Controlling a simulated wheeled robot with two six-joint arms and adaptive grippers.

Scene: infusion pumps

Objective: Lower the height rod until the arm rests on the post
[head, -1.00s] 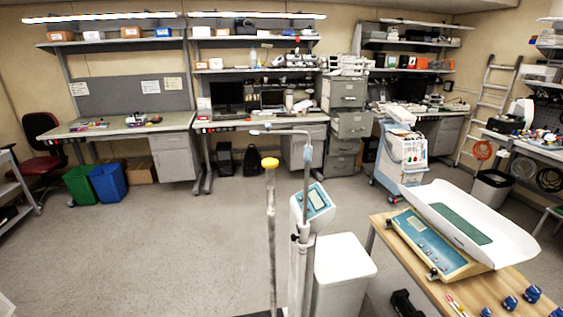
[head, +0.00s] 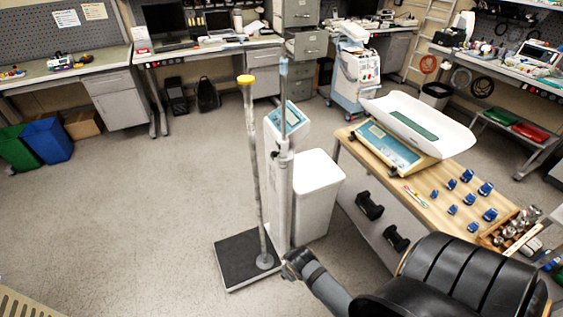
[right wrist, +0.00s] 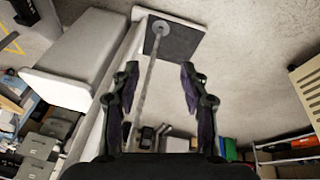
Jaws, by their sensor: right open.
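A white and grey height scale column (head: 280,200) stands upright with a tilted blue display (head: 292,118). The thin height rod (head: 283,100) rises from it to a light blue end (head: 283,68); whether its arm is turned toward or away from me, I cannot tell. The grey post (head: 255,165) with a yellow cap (head: 245,79) stands on the black platform (head: 238,262), apart from the rod. In the right wrist view my right gripper (right wrist: 160,70) is open and empty; post (right wrist: 145,85) and platform (right wrist: 180,42) show beyond its fingers. My right arm enters the head view from the right, its fingers not visible. My left gripper is out of view.
A white bin (head: 318,190) stands right of the column. A wooden table (head: 425,195) with a baby scale (head: 420,125) and several blue weights is at the right. Black dumbbells (head: 370,205) sit by the table's side. The floor (head: 150,210) left of the platform is clear.

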